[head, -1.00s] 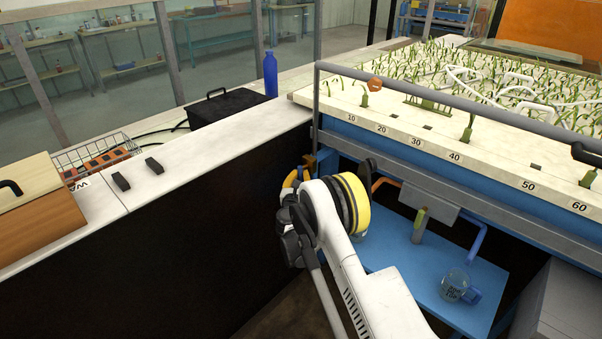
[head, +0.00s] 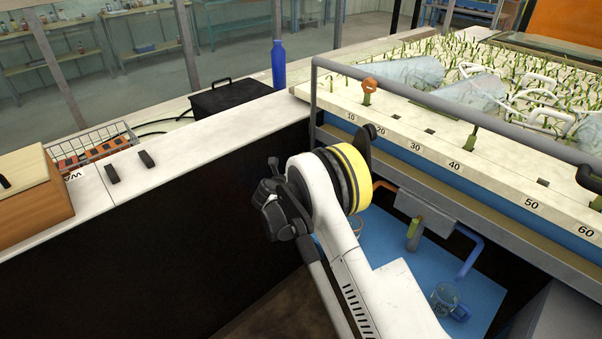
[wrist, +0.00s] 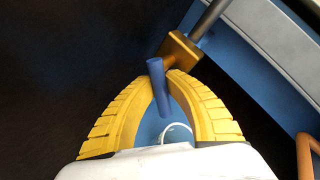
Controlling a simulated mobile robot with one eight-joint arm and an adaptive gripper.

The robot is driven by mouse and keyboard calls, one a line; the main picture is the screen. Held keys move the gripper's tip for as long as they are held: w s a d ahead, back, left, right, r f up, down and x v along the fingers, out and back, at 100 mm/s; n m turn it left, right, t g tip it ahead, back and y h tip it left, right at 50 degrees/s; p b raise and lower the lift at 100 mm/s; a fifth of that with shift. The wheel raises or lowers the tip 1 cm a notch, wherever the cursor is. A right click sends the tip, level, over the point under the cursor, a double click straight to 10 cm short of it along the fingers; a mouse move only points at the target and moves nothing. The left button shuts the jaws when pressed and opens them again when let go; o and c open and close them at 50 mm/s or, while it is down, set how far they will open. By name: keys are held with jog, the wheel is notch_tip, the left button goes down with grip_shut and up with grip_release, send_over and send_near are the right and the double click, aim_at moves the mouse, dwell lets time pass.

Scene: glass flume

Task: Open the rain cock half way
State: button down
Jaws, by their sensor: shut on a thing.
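In the wrist view a brass cock body (wrist: 180,50) sits at the end of a grey pipe (wrist: 210,18). A blue lever (wrist: 160,88) stands out from the cock, set at an angle to the pipe's line. My gripper (wrist: 161,84) has its two yellow fingers shut on the lever, one on each side. In the head view my arm hides the gripper, the lever and the cock. Pale translucent cone-like shapes (head: 475,92), looking like spray, stand over the planted bed (head: 420,120).
A grey rail (head: 450,105) runs along the bed's front edge. A blue shelf (head: 385,250) below holds a glass mug (head: 445,300). A blue bottle (head: 278,65) and black case (head: 230,97) stand on the left counter. An orange pipe (wrist: 307,155) lies right of my gripper.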

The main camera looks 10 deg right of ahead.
jog(key=shift+s+g, duration=0.1)
jog(key=shift+g, duration=0.2)
dwell(0.4)
jog(key=c, duration=1.6)
grip_release()
jog(key=v, duration=1.2)
